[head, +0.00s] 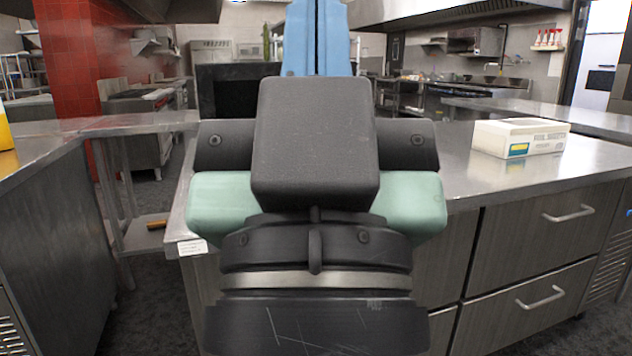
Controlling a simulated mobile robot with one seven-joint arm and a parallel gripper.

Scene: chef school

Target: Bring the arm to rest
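My arm fills the middle of the head view, with black, mint-green and light blue parts. It rises from the bottom edge to the top edge of the picture. My gripper does not show, so I cannot see its fingers or whether it holds anything. The arm hides the middle of the steel counter (466,180) behind it.
A white box (520,138) lies on the counter at the right, above grey drawers (535,235). Another steel counter (40,150) stands at the left, with a yellow object (5,130) at the picture edge. Dark floor (150,240) shows between the counters.

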